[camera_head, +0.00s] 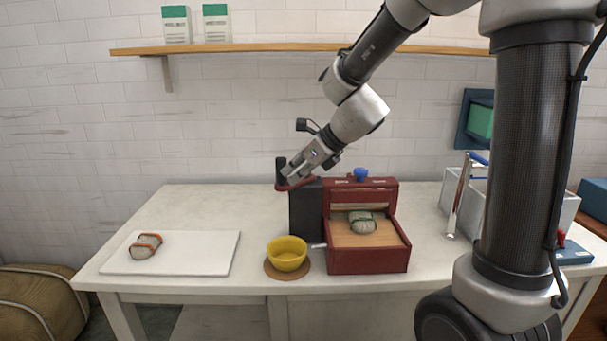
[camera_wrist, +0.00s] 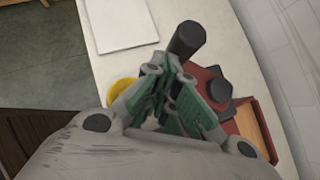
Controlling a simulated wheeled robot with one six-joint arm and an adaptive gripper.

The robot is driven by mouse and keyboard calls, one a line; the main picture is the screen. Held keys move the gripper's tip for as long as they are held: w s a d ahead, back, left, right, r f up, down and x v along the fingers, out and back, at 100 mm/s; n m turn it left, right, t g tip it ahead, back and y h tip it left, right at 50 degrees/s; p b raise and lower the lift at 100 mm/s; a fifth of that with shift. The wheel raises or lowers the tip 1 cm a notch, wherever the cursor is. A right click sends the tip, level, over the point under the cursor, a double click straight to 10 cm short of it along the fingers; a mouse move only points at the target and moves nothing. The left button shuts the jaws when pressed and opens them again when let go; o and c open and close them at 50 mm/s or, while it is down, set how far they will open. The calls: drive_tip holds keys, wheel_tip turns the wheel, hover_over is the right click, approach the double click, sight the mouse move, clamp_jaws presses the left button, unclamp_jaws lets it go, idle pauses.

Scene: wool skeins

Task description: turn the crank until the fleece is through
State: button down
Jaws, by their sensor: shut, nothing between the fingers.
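The red carding machine (camera_head: 367,260) stands on the table, with a black housing (camera_head: 304,208) on its left side. A bundle of fleece with a green band (camera_head: 362,222) lies on its wooden front tray. The crank (camera_head: 296,183) is a red arm on top of the black housing, with an upright black handle (camera_head: 281,169) at its left end. The black handle also shows in the wrist view (camera_wrist: 187,38), just beyond the fingertips. My gripper (camera_head: 292,176) is shut and empty beside the crank handle; whether it touches the handle I cannot tell.
A yellow bowl (camera_head: 287,253) sits on a round brown mat (camera_head: 270,272) left of the machine. A white board (camera_head: 208,254) holds another bundle with an orange band (camera_head: 146,246). A grey bin (camera_head: 482,209) stands at the right. The table between board and machine is clear behind the bowl.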

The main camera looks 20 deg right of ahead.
sight(277, 187)
drive_tip(key=shift+m+t+h, duration=0.3)
drive_tip(key=shift+m+h, duration=0.1)
drive_tip(key=shift+m, duration=0.2)
drive_tip(key=w+a, duration=0.1)
drive_tip(key=a, duration=0.1)
drive_tip(key=w+a, duration=0.1)
drive_tip(key=w, duration=0.1)
drive_tip(key=shift+w+a, duration=0.2)
drive_tip(key=shift+a, duration=0.2)
drive_tip(key=shift+w+a, duration=0.25)
drive_tip(key=shift+w, duration=0.5)
drive_tip(key=shift+w+a, duration=0.25)
drive_tip(key=shift+w, duration=0.55)
drive_tip(key=shift+w+a, duration=0.25)
drive_tip(key=shift+w, duration=0.5)
drive_tip(key=shift+s, duration=0.1)
